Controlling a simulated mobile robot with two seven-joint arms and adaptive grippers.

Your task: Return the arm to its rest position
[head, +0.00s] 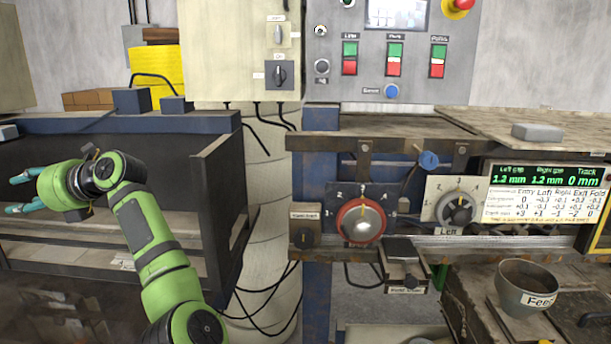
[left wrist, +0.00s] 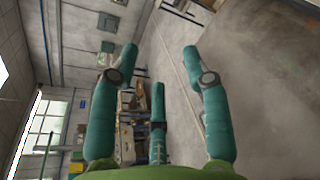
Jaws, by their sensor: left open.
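My left arm is green with dark joints and comes in from the lower left in the head view. Its gripper (head: 24,193) has teal fingers that point to the left, in front of the dark shelf unit. In the left wrist view the gripper (left wrist: 158,85) shows several teal fingers spread apart with nothing between them. Beyond them are bare floor and distant room furniture. My right gripper is in neither view.
A dark open-fronted shelf unit (head: 215,170) stands behind my left arm. To the right are a red-ringed dial (head: 361,221), a second dial (head: 456,209), a readout screen (head: 545,193) and a grey bowl (head: 527,285). A control panel (head: 395,40) is above.

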